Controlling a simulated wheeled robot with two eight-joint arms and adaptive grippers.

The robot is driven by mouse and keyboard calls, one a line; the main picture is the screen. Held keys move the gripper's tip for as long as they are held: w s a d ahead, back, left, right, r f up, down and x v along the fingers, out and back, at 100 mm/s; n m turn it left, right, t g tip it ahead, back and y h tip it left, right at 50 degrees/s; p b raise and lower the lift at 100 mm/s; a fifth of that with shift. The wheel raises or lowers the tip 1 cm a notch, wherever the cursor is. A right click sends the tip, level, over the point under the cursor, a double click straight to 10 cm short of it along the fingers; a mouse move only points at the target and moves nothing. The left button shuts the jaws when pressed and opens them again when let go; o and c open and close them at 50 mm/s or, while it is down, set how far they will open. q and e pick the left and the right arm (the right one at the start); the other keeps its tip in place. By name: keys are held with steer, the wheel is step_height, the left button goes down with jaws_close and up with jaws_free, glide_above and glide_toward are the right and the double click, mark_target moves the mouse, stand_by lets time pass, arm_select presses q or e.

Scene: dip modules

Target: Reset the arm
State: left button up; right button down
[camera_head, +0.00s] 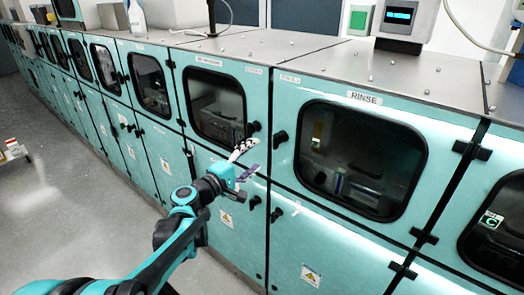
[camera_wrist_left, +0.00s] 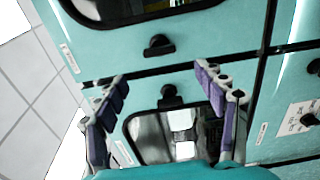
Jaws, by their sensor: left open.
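My left arm comes in from the lower left in the head view. Its gripper (camera_head: 246,160) is in front of the teal machine cabinets (camera_head: 272,175), left of the RINSE module. In the left wrist view the gripper (camera_wrist_left: 165,95) is open, with its two purple-padded fingers wide apart and nothing between them. A black knob (camera_wrist_left: 168,93) and a dark window (camera_wrist_left: 165,135) of the cabinet show behind the gap between the fingers. I cannot tell whether the fingers touch the cabinet. My right gripper is not in view.
The row of cabinets runs from the far left to the right, with windows, black latches and protruding knobs (camera_head: 280,137). A RINSE label (camera_head: 364,98) marks the nearest module. A box with a blue screen (camera_head: 402,17) stands on top.

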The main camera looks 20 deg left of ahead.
arm_select(q)
steer(key=shift+s+a, duration=0.15)
steer(key=shift+s, duration=0.2)
steer(key=s+d+f+m+g+y+b, duration=0.1)
steer(key=s+d+f+m+g+b, duration=0.55)
steer(key=s+d+f, duration=0.7)
steer(key=s+a+f+m+g+y+b, duration=0.1)
steer(key=s+a+f+m+y, duration=0.1)
steer(key=s+f, duration=0.4)
steer(key=s+a+f+m+g+y+b, duration=0.1)
steer(key=s+a+f+m+g+y, duration=0.1)
steer(key=s+a+f+m+y, duration=0.1)
steer(key=s+a+f+m, duration=0.1)
steer(key=s+f+m, duration=0.1)
steer(key=s+f, duration=0.1)
steer(key=shift+s+m, duration=0.3)
steer(key=shift+m, duration=0.05)
steer(key=shift+a+f, duration=0.1)
